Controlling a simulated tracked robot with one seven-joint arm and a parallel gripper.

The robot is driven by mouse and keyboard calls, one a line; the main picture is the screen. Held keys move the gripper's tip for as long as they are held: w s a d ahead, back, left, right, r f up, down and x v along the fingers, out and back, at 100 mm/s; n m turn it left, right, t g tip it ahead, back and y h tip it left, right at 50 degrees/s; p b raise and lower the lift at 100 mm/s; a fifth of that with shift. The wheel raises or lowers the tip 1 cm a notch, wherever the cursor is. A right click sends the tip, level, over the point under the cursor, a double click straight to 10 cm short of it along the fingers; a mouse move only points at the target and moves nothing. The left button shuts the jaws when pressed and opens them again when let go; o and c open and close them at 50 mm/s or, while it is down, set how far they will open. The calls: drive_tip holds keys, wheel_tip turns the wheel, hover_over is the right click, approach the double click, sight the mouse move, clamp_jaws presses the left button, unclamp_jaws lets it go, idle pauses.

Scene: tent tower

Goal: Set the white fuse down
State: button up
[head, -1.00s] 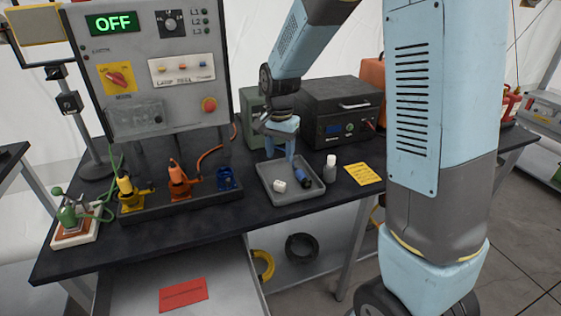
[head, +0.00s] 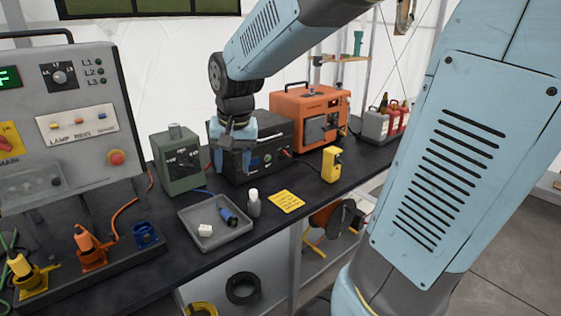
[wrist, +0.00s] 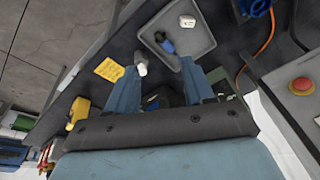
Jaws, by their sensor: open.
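The white fuse (head: 206,230) lies in the grey tray (head: 212,243) on the dark bench, left of a blue connector (head: 229,216). The fuse also shows in the wrist view (wrist: 187,21), near the tray's far side. My gripper (head: 233,167) is up and behind the tray, in front of the dark power box. In the wrist view its two blue fingers (wrist: 158,85) are spread apart with nothing between them. The fuse is clear of the fingers.
A small white-capped bottle (head: 254,203) and a yellow card (head: 287,201) are right of the tray. A green box (head: 178,160), a dark power box (head: 277,143) and an orange generator (head: 309,117) stand behind. A yellow device (head: 331,164) stands near the bench edge.

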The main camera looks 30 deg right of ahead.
drive_tip(key=s+d+r+n+t, duration=0.1)
drive_tip(key=s+d+r, duration=0.1)
drive_tip(key=s, duration=0.5)
drive_tip(key=s+d+r+n+t, duration=0.2)
drive_tip(key=s+d+r, duration=0.1)
drive_tip(key=s, duration=0.4)
drive_tip(key=shift+d+r, duration=0.1)
drive_tip(key=shift+c, duration=0.3)
drive_tip(key=shift+c, duration=0.6)
